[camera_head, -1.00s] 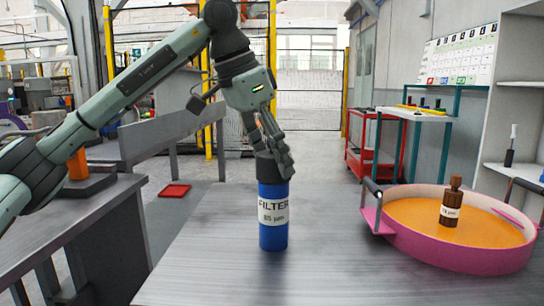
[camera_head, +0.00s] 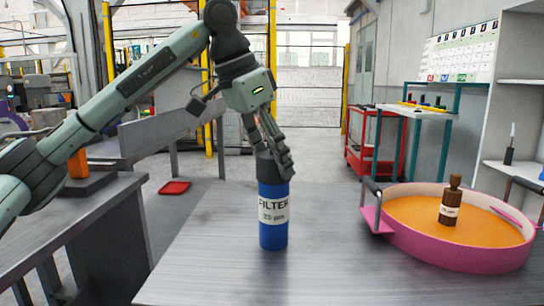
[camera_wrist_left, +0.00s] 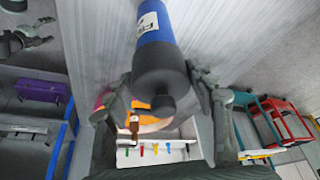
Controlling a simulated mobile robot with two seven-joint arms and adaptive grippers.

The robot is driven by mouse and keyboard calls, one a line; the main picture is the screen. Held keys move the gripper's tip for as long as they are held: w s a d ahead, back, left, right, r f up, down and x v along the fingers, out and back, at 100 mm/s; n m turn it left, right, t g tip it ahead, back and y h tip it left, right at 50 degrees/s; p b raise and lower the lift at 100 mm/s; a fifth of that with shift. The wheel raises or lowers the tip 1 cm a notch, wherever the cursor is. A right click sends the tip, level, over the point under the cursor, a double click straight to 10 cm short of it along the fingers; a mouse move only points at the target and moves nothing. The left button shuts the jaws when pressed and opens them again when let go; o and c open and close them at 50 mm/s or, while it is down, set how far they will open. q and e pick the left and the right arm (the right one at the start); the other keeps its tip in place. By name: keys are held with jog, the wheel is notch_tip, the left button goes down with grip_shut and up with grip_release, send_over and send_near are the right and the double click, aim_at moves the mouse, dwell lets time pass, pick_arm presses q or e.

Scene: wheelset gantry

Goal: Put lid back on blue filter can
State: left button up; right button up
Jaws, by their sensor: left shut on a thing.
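The blue filter can (camera_head: 273,220) stands upright on the grey table, with a white FILTER label facing me. Its dark grey lid (camera_head: 266,170) sits on the can's top, with no gap that I can see; whether it is fully seated I cannot tell. My left gripper (camera_head: 273,158) comes down from above and is shut on the lid, its fingers partly hiding it. In the left wrist view the lid (camera_wrist_left: 160,72) with its round knob lies between the fingers, with the blue can (camera_wrist_left: 155,22) behind it.
A pink round pan (camera_head: 440,252) with an orange inside stands at the table's right, holding a small brown bottle (camera_head: 450,205). The table (camera_head: 335,265) around the can is clear. A red tray (camera_head: 174,187) lies on the floor beyond, at left.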

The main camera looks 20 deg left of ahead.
pick_arm(q)
jog(key=o, duration=1.1)
jog(key=o, duration=0.5)
jog(key=shift+r, duration=0.1)
jog(key=shift+r+p, duration=2.3)
jog(key=shift+r, duration=1.1)
